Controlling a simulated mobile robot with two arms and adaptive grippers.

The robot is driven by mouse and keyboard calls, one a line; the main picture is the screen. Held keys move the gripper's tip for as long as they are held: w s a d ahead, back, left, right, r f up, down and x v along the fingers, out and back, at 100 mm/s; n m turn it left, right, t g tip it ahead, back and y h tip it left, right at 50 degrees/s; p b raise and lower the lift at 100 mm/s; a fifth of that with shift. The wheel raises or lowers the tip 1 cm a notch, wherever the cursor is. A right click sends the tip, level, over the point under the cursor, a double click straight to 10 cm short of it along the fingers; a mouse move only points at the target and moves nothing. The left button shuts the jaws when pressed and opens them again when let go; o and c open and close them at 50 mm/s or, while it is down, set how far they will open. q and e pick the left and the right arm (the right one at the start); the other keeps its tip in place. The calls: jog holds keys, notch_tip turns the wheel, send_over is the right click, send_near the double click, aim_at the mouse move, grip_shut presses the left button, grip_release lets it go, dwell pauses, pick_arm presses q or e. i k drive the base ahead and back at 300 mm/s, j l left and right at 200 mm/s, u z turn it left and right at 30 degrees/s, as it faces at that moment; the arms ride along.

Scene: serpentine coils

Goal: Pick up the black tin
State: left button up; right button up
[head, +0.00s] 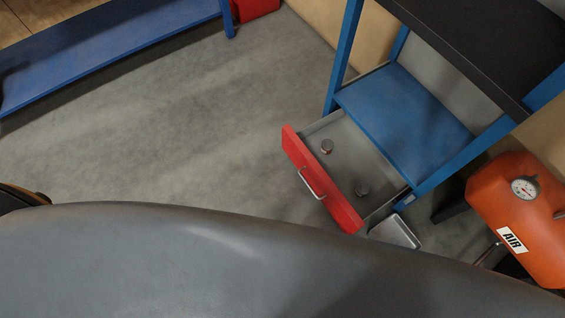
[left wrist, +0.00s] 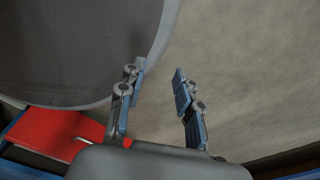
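At this size I cannot be sure which is the black tin. The drawer (head: 299,167) has a red front with a metal handle. My left gripper (left wrist: 158,75) shows in the left wrist view, its fingers apart with only bare floor and my grey body behind them. It is empty and away from the tins. My right gripper is in neither view.
The drawer belongs to a blue-framed bench (head: 405,108) with a dark top. A metal tray (head: 396,231) lies beside it, and an orange air tank (head: 515,205) stands right. A blue bench (head: 110,40) is upper left. Floor between is clear. A red surface (left wrist: 55,133) shows lower left.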

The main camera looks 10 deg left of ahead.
aim_at(363, 188)
jog(key=k+z, duration=0.25)
jog(key=k, duration=0.4)
jog(key=k+l+z, duration=0.25)
jog(key=k, duration=0.4)
